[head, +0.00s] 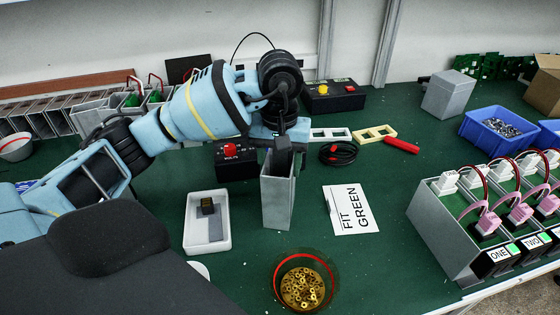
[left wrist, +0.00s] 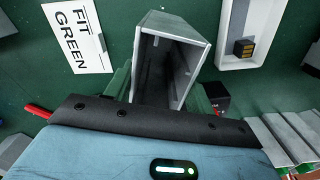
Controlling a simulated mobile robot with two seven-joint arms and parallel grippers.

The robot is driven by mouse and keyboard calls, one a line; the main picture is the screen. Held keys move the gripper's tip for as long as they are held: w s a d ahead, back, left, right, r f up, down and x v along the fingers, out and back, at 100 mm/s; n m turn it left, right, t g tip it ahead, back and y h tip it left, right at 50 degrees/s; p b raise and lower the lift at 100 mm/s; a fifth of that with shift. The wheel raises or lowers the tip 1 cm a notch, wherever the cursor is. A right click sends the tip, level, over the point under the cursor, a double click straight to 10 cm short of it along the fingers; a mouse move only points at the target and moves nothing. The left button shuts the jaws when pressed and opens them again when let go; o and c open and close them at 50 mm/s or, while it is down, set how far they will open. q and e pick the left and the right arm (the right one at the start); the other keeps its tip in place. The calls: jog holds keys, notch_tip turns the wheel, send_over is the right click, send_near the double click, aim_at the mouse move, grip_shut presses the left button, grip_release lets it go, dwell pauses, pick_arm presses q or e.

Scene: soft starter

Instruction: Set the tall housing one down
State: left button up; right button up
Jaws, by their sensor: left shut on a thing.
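The tall housing (head: 277,200) is a grey, open-topped metal box, upright over the green bench between the white tray and the FIT GREEN card. My left gripper (head: 283,150) is above it, shut on its upper rim. In the left wrist view the housing (left wrist: 172,58) shows its open, hollow inside, with the gripper's fingers (left wrist: 160,90) at its near end. I cannot tell whether the housing's base touches the bench. My right gripper is not in view.
A white tray (head: 208,243) with a small dark part lies left of the housing. The FIT GREEN card (head: 351,209) lies right. A bowl of brass pieces (head: 303,286) stands in front. A black box with a red button (head: 236,161) stands behind. Large grey housings (head: 445,230) stand at the right.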

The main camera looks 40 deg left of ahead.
pick_arm(q)
jog(key=o, duration=1.2)
jog(key=shift+o, duration=1.4)
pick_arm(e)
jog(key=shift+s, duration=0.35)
pick_arm(q)
notch_tip(320, 180, up, 12)
jog(key=p, duration=0.2)
jog(key=shift+r, duration=0.15)
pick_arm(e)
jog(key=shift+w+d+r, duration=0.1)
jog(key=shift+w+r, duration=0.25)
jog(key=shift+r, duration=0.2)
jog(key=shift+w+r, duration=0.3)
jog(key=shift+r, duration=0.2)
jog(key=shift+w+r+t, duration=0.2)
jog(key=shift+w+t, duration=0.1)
